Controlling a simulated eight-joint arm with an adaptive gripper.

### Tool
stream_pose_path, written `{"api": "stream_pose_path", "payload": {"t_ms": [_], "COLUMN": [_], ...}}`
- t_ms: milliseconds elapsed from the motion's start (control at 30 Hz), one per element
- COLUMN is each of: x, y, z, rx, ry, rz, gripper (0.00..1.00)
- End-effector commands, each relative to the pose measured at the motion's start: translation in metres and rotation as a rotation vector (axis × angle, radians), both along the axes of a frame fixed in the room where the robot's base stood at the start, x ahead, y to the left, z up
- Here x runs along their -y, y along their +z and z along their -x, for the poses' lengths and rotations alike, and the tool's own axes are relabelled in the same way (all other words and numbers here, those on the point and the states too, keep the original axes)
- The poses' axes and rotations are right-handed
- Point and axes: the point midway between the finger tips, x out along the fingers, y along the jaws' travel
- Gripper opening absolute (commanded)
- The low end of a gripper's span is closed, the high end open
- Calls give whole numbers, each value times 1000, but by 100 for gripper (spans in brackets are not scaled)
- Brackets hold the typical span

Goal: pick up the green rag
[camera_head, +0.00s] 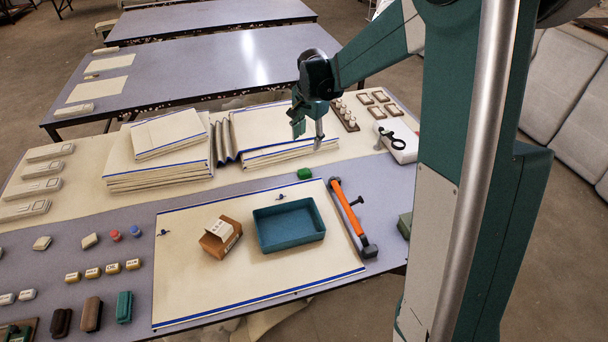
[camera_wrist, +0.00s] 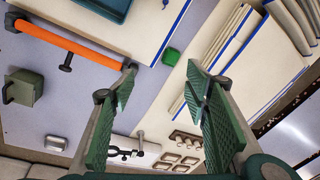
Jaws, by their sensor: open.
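A small bright green piece, the likely green rag (camera_head: 305,171), lies on the grey table just behind the back edge of the cream cloth. It also shows in the wrist view (camera_wrist: 171,56), near the top middle, beyond my fingertips. It looks compact and folded or block-like; its texture is too small to tell. My gripper (camera_head: 308,131) is open and empty, above the table near the back fabric stack. In the wrist view its two green ribbed fingers (camera_wrist: 164,82) are apart with nothing between them. The green piece is apart from both fingers.
A teal tray (camera_head: 319,241) and a brown box (camera_head: 214,248) sit on the cream cloth (camera_head: 185,285). An orange-handled tool (camera_head: 345,208) lies at its right edge. Stacked fabric (camera_head: 162,181) stands at the back. A dark green block (camera_head: 404,224) is at the right.

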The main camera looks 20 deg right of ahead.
Motion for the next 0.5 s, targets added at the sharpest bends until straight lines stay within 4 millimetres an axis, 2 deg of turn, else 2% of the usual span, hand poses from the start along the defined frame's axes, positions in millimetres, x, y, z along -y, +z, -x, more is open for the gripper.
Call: {"api": "stream_pose_path", "payload": {"t_ms": [200, 500], "x": [6, 15], "y": [-36, -89], "z": [-28, -60], "rx": [-36, -85], "ry": [-84, -201], "rz": [-14, -28], "gripper": [46, 46]}}
